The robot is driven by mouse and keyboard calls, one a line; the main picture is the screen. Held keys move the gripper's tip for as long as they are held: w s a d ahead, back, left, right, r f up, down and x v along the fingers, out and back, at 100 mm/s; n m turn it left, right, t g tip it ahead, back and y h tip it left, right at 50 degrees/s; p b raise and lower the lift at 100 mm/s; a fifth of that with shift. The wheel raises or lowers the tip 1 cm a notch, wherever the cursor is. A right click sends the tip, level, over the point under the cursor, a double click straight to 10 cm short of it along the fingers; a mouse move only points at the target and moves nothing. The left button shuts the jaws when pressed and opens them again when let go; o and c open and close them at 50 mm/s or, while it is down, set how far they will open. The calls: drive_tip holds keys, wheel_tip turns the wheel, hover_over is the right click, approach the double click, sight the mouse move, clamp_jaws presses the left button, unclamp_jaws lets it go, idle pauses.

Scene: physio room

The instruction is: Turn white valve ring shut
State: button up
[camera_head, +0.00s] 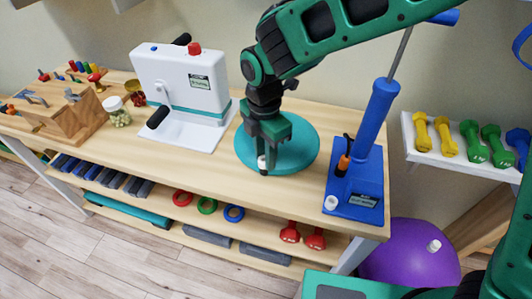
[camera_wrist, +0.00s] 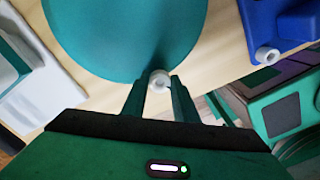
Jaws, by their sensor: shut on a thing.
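A round teal cushion (camera_head: 302,150) lies flat on the wooden bench. The white valve ring (camera_head: 262,165) is small and sits at the cushion's front edge. My gripper (camera_head: 263,160) reaches down over the cushion and is shut on the valve ring. In the wrist view, the ring (camera_wrist: 159,79) shows between the two fingertips (camera_wrist: 158,88), against the rim of the teal cushion (camera_wrist: 125,35). The fingers hide parts of the ring's sides, and I cannot tell how far it is turned.
A blue hand pump (camera_head: 367,130) stands close on the right, with a white port on its base. A white crank machine (camera_head: 185,85) stands to the left. A purple ball (camera_head: 405,262) is below on the right. Dumbbells and rings lie on shelves. Bare bench lies in front.

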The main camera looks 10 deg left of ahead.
drive_tip(key=o, duration=1)
drive_tip(key=shift+r, duration=0.1)
wheel_tip(320, 180, up, 11)
drive_tip(key=shift+f, duration=0.2)
drive_tip(key=shift+w+d, duration=0.1)
drive_tip(key=shift+d, duration=0.05)
